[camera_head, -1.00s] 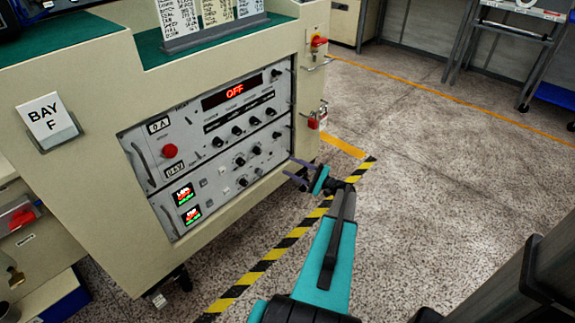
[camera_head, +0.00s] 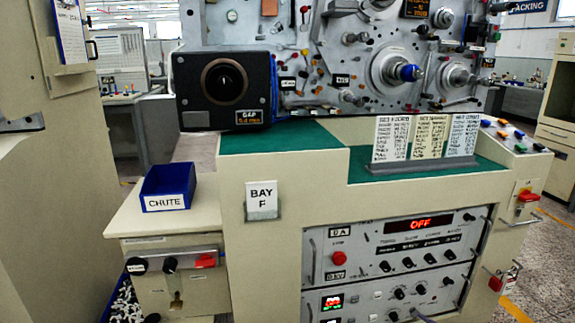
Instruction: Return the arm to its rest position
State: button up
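My arm is almost wholly out of view. A small dark sliver at the bottom edge (camera_head: 424,318), in front of the control panel, looks like the tip of my gripper. The rest of it is cut off by the frame, so its opening and anything between its fingers are hidden. The grey control panel (camera_head: 345,245) shows a red OFF display, a red button and several black knobs. The cabinet front (camera_head: 262,285) carries a BAY F sign (camera_head: 262,197).
A blue CHUTE bin (camera_head: 167,190) stands on a side ledge (camera_head: 120,222) at left. A black gauge box (camera_head: 222,90) and card stand (camera_head: 425,165) sit on the green top. A spindle board (camera_head: 340,75) rises behind. Open floor (camera_head: 545,260) shows at right.

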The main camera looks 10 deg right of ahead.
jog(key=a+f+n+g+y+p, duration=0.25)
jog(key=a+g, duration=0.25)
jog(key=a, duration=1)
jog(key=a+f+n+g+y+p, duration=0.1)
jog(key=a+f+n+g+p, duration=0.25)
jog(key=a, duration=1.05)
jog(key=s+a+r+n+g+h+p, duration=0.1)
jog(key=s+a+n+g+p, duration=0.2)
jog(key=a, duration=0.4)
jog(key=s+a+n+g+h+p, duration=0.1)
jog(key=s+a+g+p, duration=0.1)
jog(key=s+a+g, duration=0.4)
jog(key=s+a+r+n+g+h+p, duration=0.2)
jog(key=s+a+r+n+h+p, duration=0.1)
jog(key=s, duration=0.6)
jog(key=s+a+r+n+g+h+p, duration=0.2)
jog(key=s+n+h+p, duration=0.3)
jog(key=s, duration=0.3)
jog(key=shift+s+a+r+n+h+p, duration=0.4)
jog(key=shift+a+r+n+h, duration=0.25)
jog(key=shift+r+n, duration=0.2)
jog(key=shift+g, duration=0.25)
